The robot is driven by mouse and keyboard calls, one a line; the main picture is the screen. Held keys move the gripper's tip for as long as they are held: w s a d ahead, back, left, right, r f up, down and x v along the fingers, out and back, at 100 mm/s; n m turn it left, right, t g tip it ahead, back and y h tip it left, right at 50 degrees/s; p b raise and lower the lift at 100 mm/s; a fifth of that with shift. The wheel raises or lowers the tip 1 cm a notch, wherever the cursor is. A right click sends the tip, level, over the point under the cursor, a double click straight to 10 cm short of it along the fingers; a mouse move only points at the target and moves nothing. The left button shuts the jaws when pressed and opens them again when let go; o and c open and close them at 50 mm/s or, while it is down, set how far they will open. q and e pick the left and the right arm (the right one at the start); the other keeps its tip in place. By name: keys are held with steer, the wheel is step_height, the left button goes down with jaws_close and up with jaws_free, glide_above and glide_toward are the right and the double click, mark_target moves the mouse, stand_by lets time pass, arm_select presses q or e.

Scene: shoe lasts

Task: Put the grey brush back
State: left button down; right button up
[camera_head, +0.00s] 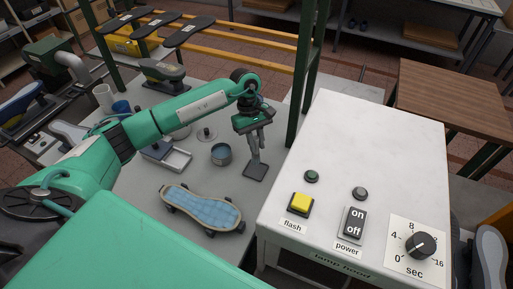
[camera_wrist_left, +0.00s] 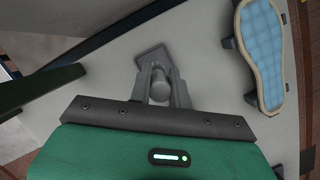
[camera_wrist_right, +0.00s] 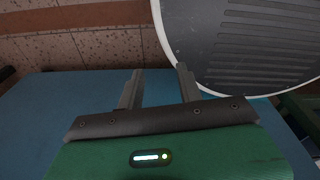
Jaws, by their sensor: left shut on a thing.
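My left gripper (camera_head: 256,133) is shut on the grey brush (camera_wrist_left: 160,84), of which a round grey handle end shows between the fingers in the left wrist view. The brush is largely hidden by the fingers, and its bristles cannot be made out. A small dark square plate (camera_head: 255,172) is directly below the gripper on the grey table; it also shows beyond the fingers in the left wrist view (camera_wrist_left: 152,55). I cannot tell whether the brush touches it. My right gripper (camera_wrist_right: 158,88) is open and empty in the right wrist view.
A blue-grid sole on a stand (camera_head: 200,208), a round tin (camera_head: 221,154) and a white tray (camera_head: 178,161) stand left of the gripper. A white lamp hood box (camera_head: 365,140) with buttons and a dial stands to the right. A green post (camera_head: 303,80) rises behind.

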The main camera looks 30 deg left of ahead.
mark_target(257, 153)
arm_select(q)
steer(key=shift+f, duration=0.5)
step_height(257, 153, down, 3)
steer(key=shift+f+p, duration=0.2)
steer(key=shift+p, duration=0.6)
steer(key=shift+f, duration=0.2)
steer(key=shift+f+b, duration=0.2)
steer(key=shift+b, duration=0.2)
steer(key=c, duration=1.3)
jaws_free()
steer(key=shift+r, duration=0.1)
arm_select(e)
steer(key=shift+s+a+r, duration=0.3)
steer(key=shift+r, duration=0.35)
steer(key=shift+d, duration=0.1)
